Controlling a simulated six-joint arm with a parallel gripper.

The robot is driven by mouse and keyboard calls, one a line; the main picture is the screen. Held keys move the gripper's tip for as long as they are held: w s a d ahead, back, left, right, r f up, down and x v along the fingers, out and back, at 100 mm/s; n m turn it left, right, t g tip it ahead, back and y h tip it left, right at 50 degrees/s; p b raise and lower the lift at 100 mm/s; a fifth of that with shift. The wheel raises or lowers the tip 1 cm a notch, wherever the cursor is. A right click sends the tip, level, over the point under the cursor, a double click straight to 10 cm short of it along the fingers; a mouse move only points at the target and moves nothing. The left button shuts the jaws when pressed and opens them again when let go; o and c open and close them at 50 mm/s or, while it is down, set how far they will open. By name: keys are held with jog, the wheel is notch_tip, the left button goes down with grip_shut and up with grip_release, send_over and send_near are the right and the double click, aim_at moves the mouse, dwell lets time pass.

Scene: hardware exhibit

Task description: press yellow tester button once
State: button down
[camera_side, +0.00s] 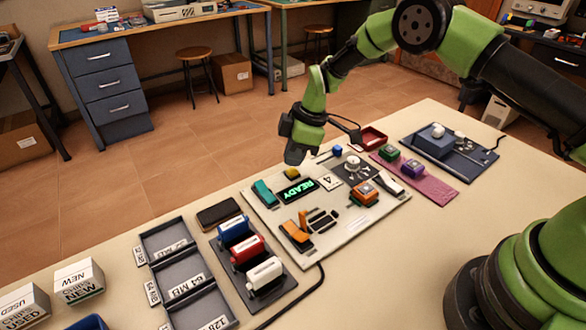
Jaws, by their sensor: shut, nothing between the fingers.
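The yellow button (292,173) is a small block near the back edge of the white tester board (345,238), beside the dark display (298,190) that reads READY in green. My gripper (294,156) points down just above the yellow button. Its fingers look closed together and hold nothing. I see a small gap between the fingertips and the button, but depth is hard to judge from this view.
A teal part (263,193), an orange lever part (297,235) and an orange block (364,193) sit on the board. Left are blue, red and white modules (248,252) and a grey tray (178,272). Right are a pink mat (438,190) and a dark blue station (470,160).

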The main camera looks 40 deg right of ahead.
aim_at(294, 170)
jog(key=shift+f, duration=0.9)
dwell(0.3)
jog(key=shift+r, duration=3.55)
jog(key=shift+r, duration=0.2)
jog(key=s+d+r+m+t, duration=0.1)
jog(key=s+r+m, duration=0.4)
jog(key=r, duration=0.5)
jog(key=s+d+r+m+t, duration=0.1)
jog(key=s+r+m+t, duration=0.15)
jog(key=s+r, duration=0.5)
jog(key=s+d+r+m+t, duration=0.1)
jog(key=s+m, duration=0.3)
jog(key=s, duration=0.4)
jog(key=s+d+r+m+t+h, duration=0.1)
jog(key=s+m, duration=0.3)
jog(key=s, duration=0.4)
jog(key=shift+s+r, duration=0.3)
jog(key=shift+r, duration=0.6)
